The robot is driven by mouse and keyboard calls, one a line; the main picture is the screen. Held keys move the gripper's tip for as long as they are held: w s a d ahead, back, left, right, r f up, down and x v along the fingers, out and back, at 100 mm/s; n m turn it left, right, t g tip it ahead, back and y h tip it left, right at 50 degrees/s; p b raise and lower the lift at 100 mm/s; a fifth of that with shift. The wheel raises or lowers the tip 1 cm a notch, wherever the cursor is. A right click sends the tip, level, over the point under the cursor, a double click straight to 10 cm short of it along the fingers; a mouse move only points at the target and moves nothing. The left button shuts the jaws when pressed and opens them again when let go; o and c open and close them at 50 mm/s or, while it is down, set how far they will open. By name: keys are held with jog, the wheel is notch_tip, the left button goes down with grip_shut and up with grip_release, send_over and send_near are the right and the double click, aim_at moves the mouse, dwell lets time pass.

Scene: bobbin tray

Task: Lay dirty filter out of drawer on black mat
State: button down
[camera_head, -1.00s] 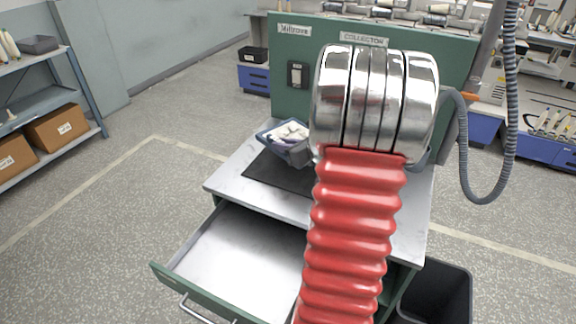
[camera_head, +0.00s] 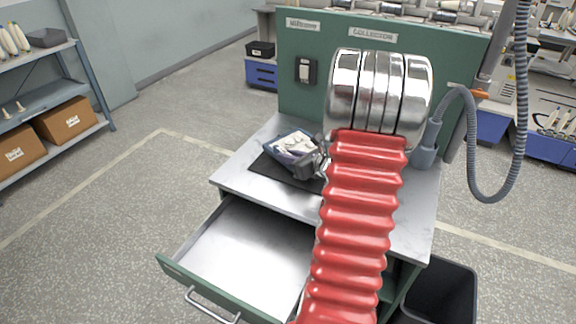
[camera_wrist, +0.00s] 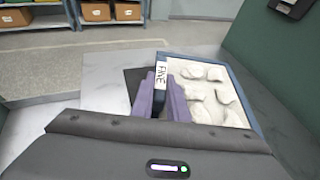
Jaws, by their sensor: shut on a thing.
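The filter (camera_head: 292,142) has a blue frame and a lumpy off-white pad. In the wrist view the filter (camera_wrist: 212,92) shows a label reading FINE on its near edge. My gripper (camera_wrist: 168,98), with purple fingers, is shut on that labelled edge. In the head view my gripper (camera_head: 312,164) is mostly hidden behind my arm. The filter is tilted over the black mat (camera_head: 272,172); I cannot tell whether its lower edge touches. A dark patch of the mat (camera_wrist: 133,80) also shows left of the filter. The drawer (camera_head: 240,255) is pulled out, and its visible part is empty.
The mat lies on a grey metal worktop (camera_head: 238,172) before a green collector panel (camera_head: 300,100). A grey hose (camera_head: 470,170) hangs at the right. A black bin (camera_head: 445,290) stands right of the cabinet. The worktop's left part is clear.

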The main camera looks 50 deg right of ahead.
jog(key=shift+f, duration=0.1)
jog(key=shift+f, duration=1.75)
jog(key=c, duration=1.7)
grip_release()
jog(key=shift+f, duration=0.1)
jog(key=shift+s+r, duration=0.3)
jog(key=shift+s, duration=0.15)
jog(key=v, duration=1.1)
